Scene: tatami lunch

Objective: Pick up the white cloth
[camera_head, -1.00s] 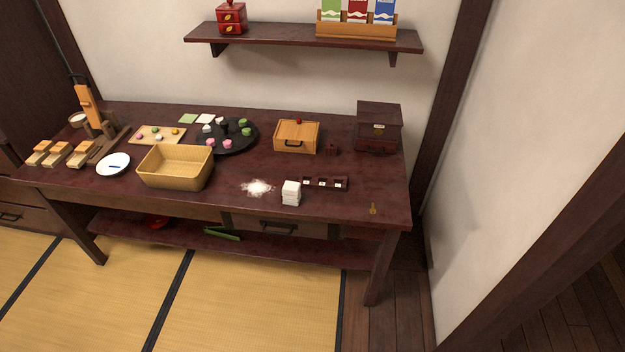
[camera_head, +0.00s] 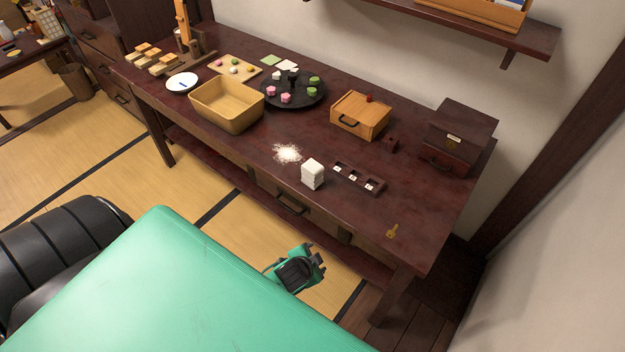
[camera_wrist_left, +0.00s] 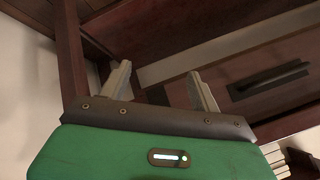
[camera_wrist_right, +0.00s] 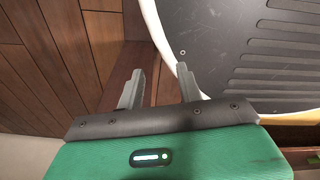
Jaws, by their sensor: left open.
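A small white block-like stack (camera_head: 312,174), which looks like the folded white cloth, stands near the front edge of the dark red table (camera_head: 345,215). White powder (camera_head: 287,153) lies just left of it. My left gripper (camera_head: 312,262) is in front of the table, below its top and apart from the white stack. In the left wrist view its fingers (camera_wrist_left: 160,85) are spread and empty, facing the table's underside and a drawer. My right gripper (camera_wrist_right: 157,82) shows only in its wrist view, with its fingers apart and empty, beside a dark ribbed surface and wooden floor.
A dark compartment tray (camera_head: 358,180) sits right of the stack. A wooden box (camera_head: 360,116), a dark chest (camera_head: 453,140), a round black tray (camera_head: 305,99) and a tan basket (camera_head: 227,108) stand farther back or left. A brass key-like piece (camera_head: 392,231) lies near the right front.

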